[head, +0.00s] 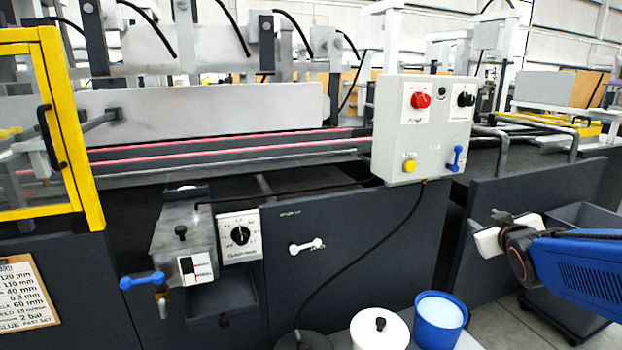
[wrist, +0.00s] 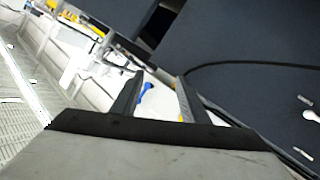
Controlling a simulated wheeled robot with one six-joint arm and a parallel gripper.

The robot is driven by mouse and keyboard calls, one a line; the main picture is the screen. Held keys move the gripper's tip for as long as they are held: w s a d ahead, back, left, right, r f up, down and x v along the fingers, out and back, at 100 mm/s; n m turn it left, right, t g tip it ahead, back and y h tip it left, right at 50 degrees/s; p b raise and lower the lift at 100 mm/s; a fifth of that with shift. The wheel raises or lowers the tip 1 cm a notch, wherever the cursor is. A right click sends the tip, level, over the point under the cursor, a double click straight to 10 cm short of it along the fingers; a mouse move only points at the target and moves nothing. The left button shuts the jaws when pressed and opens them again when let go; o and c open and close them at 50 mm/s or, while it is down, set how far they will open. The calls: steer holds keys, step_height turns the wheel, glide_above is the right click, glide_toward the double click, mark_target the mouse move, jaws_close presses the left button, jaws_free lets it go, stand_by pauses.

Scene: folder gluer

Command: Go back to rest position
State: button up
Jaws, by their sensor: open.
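My gripper (head: 486,238) shows at the right of the head view, in front of the machine's dark front panel and below and right of the grey control box (head: 425,130). My blue arm reaches in from the right edge. In the wrist view my gripper (wrist: 158,80) has its two dark fingers apart, with nothing held between them. The control box's white face and its blue lever (wrist: 146,94) show beyond the gap, apart from the fingers. The lever (head: 457,158) also shows in the head view, beside a yellow button (head: 409,166) and under a red knob (head: 420,100).
A glue unit (head: 184,240) with a blue-handled valve (head: 142,281) juts out at left. A yellow guard door (head: 70,120) stands further left. A white lidded pot (head: 380,330) and a blue tub (head: 439,322) stand low in front. A dark bin (head: 580,220) is behind my arm.

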steer(key=s+a+f+m+g+y, duration=0.1)
steer(key=s+a+f+g, duration=0.2)
steer(key=s, duration=0.6)
steer(key=s+a+f+g+y, duration=0.1)
steer(key=s+a+f+g, duration=0.2)
steer(key=s, duration=0.6)
steer(key=s+a+f+m+g+y, duration=0.1)
steer(key=s+a+f+g, duration=0.2)
steer(key=s+a+f, duration=0.3)
steer(key=s+a, duration=0.2)
steer(key=s, duration=0.1)
steer(key=shift+s+a+f+m+g, duration=0.2)
steer(key=shift+m+g, duration=0.1)
steer(key=shift+g, duration=0.1)
